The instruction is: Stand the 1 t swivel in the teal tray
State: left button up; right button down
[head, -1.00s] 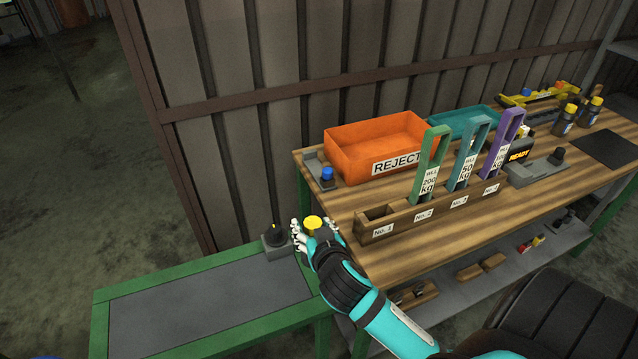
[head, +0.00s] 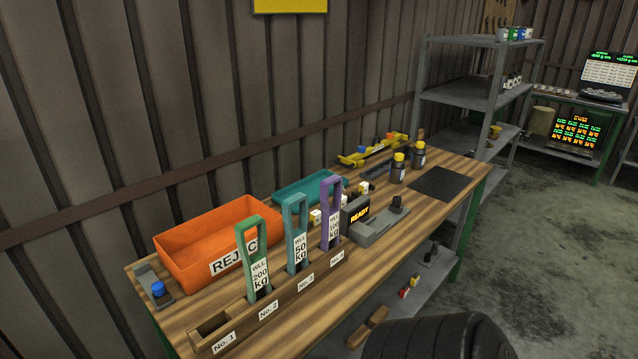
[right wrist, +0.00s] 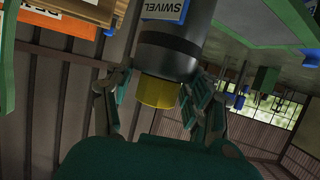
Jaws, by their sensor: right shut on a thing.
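The swivel (right wrist: 175,48) shows in the right wrist view as a dark cylinder with a yellow cap and a blue-and-white label reading SWIVEL. Its load rating cannot be read. My right gripper (right wrist: 162,88) is shut on it near the yellow-capped end, with fingers on both sides. The teal tray (head: 298,200) is on the wooden bench in the head view, behind the sling rack and right of the orange bin; its inside is partly hidden. Neither gripper shows in the head view.
The orange REJECT bin (head: 190,238) stands left of the tray. A wooden rack (head: 212,328) holds green, blue and purple tagged pieces in front. Two dark yellow-topped bottles (head: 398,172) stand farther right, near a black mat (head: 440,184). Grey shelves (head: 475,97) stand beyond.

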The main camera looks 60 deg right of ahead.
aim_at(312, 190)
jog(key=k+l, duration=0.1)
jog(key=l, duration=0.3)
jog(key=k+l+u, duration=0.1)
jog(key=l, duration=0.35)
jog(key=k+l, duration=0.15)
jog(key=l, duration=0.25)
jog(key=k+l+u, duration=0.1)
jog(key=l, duration=0.3)
jog(key=k+l, duration=0.2)
jog(key=l, duration=0.2)
jog(key=k+l+u, duration=0.1)
jog(key=l, duration=0.3)
